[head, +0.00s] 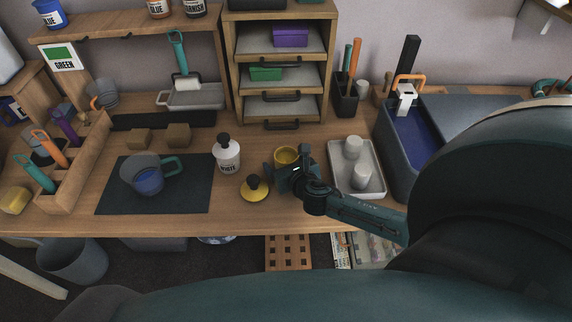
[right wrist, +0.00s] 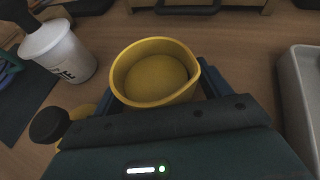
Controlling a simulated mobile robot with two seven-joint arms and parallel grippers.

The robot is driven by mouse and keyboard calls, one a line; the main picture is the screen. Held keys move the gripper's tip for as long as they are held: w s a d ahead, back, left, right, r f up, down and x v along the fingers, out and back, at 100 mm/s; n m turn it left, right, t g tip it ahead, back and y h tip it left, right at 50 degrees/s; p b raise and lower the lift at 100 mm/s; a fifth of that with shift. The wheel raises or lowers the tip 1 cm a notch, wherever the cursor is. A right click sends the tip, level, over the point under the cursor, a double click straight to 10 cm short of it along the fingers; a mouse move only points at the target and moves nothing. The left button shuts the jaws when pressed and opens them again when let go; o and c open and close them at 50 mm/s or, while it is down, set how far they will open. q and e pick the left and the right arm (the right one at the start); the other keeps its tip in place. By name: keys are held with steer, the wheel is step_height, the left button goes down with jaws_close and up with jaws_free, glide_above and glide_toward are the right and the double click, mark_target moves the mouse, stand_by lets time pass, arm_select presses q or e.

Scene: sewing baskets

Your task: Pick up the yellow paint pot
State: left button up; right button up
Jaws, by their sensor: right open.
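The yellow paint pot (head: 286,156) stands open-topped on the wooden table, just beyond my right gripper (head: 291,174). In the right wrist view the pot (right wrist: 155,72) sits between the two blue fingers, which show on either side of it; the jaws are open. The hand hides the pot's lower part, so I cannot tell whether a finger touches it. A yellow lid with a black knob (head: 254,189) lies on the table left of the gripper. My left gripper is not in view.
A white bottle (head: 228,157) stands left of the pot. A grey tray (head: 374,186) with white cylinders is close on the right. A wooden drawer unit (head: 229,85) stands behind. A dark mat (head: 191,198) with a cup lies left.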

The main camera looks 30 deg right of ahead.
steer(key=shift+c, duration=0.4)
steer(key=c, duration=1.1)
steer(key=shift+r, duration=0.2)
